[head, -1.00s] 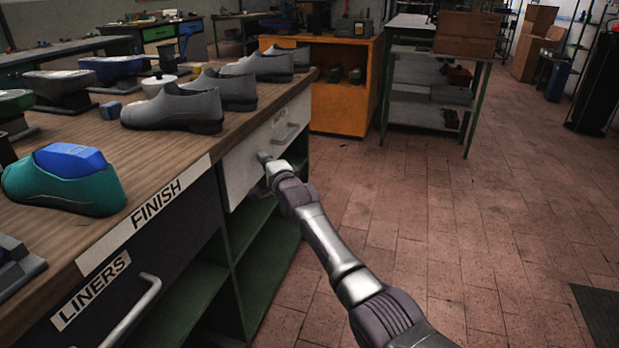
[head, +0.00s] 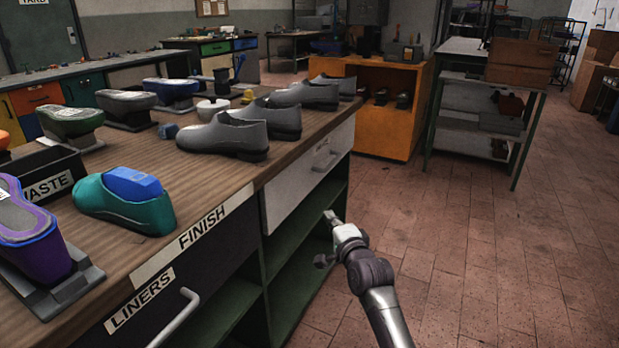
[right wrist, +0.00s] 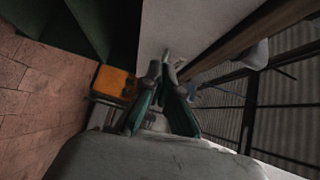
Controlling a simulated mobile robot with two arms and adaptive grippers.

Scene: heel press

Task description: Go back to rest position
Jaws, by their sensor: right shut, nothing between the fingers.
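My right gripper (head: 330,216) is in the middle of the head view, beside the workbench front, below and just right of a white drawer (head: 290,198). It is shut and empty, apart from the drawer handle (head: 324,158). In the right wrist view my right gripper's fingers (right wrist: 161,72) come together at their tips, with a pale panel (right wrist: 185,28) beyond them. The white drawer looks closed or nearly so. My left gripper is not in view.
The workbench (head: 225,190) bears grey shoes (head: 222,136), a teal shoe (head: 115,200) with a blue block and a purple piece (head: 30,235). Open green shelves (head: 310,260) lie under the drawer. An orange cabinet (head: 385,130) stands behind. Brick floor (head: 480,260) at right is clear.

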